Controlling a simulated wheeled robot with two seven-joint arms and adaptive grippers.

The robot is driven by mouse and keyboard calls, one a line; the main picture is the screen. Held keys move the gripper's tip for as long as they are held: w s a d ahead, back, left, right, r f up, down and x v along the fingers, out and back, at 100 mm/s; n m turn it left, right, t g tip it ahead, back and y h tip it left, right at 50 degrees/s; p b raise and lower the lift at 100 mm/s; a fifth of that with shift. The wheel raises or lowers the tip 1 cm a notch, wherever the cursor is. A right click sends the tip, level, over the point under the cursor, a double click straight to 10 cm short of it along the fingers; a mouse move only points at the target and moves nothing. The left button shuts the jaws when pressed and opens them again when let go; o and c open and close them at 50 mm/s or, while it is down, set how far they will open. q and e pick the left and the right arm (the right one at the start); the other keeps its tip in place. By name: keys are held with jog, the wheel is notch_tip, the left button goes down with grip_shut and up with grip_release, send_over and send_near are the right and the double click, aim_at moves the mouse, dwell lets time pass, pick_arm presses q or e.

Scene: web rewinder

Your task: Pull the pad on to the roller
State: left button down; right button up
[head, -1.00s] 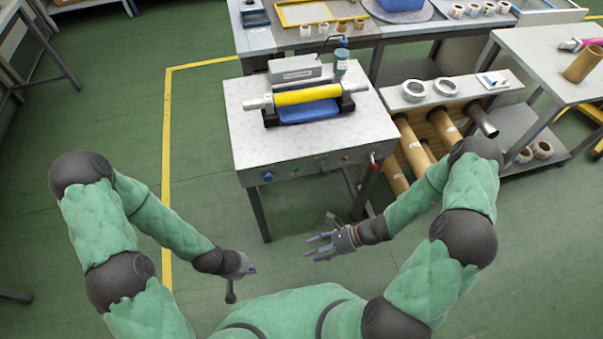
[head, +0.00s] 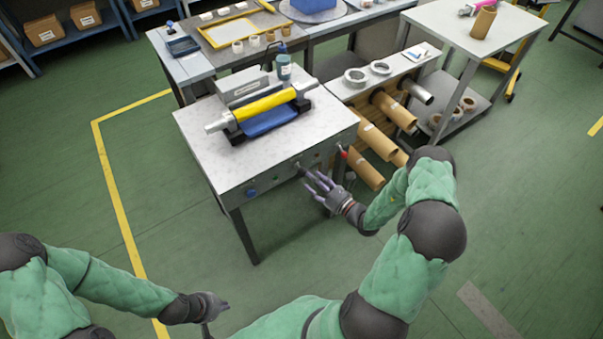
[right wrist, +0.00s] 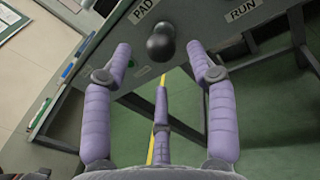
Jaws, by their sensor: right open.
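The yellow roller (head: 265,105) lies across a stand on the grey machine table in the head view. The blue pad (head: 270,123) shows just below the front of the roller; I cannot tell whether they touch. In the right wrist view a dark ball knob (right wrist: 160,46) sticks out of the front panel beside a PAD label (right wrist: 141,11). My right gripper (head: 318,184) is open and empty at the table's front edge; in the right wrist view its fingers (right wrist: 168,75) are spread around the knob's near side, not closed on it. My left gripper (head: 217,305) hangs low, away from the table.
A RUN label (right wrist: 243,10) is on the same panel. A red-tipped lever (head: 342,152) and a blue button (head: 251,192) are on the table's front. Brown tubes (head: 372,140) stick out of a rack at the right. The floor left of the table is clear.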

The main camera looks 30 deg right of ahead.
aim_at(303, 171)
jog(key=b+x, duration=0.1)
jog(key=x, duration=0.5)
jog(key=shift+d, duration=0.1)
grip_shut()
